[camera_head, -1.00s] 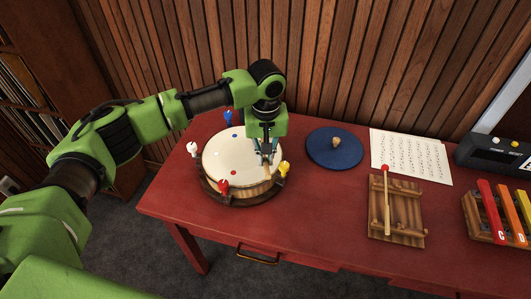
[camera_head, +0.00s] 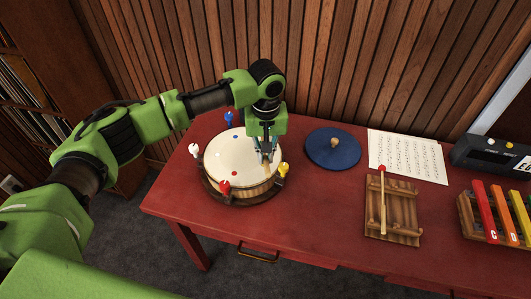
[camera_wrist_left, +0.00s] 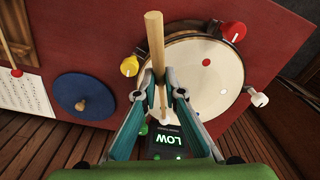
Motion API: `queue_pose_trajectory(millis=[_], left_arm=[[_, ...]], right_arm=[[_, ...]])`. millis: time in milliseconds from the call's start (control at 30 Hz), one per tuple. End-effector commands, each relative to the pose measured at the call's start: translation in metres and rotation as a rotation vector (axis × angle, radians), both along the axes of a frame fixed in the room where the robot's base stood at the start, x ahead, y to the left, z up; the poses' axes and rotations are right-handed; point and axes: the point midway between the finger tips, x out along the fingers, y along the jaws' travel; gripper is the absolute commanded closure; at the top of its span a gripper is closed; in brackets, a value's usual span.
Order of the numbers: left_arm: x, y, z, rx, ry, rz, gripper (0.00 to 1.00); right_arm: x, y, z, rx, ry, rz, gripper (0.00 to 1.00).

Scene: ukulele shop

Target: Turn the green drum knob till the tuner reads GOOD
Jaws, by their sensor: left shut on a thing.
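The round cream drum (camera_head: 230,155) sits in a dark wooden ring on the red table. Its red knob (camera_head: 225,187), yellow knob (camera_head: 283,169), white knob (camera_head: 194,149) and blue knob (camera_head: 229,117) show. There the tuner (camera_wrist_left: 176,140) by the drum's rim reads LOW, partly covered by my fingers. My right gripper is not in view.
A blue disc (camera_head: 332,147) with a wooden knob lies right of the drum. Beyond are sheet music (camera_head: 412,155), a wooden rack (camera_head: 393,222) with a red-tipped mallet (camera_head: 382,205), coloured bars (camera_head: 484,208) and a dark device (camera_head: 490,155). The front table strip is clear.

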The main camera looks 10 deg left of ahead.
Motion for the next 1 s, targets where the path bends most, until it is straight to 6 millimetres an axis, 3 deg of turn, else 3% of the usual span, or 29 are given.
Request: queue_pose_trajectory(millis=[467, 767, 1000], left_arm=[[0.000, 0.000, -0.001, 0.001, 0.000, 0.000, 1.00], [-0.001, 0.000, -0.030, 0.001, 0.003, 0.002, 1.00], [0.000, 0.000, -0.016, 0.000, 0.000, 0.001, 1.00]], right_arm=[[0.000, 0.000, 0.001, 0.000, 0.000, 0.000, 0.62], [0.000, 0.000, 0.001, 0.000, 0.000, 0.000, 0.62], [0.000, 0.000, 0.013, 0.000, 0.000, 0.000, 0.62]])
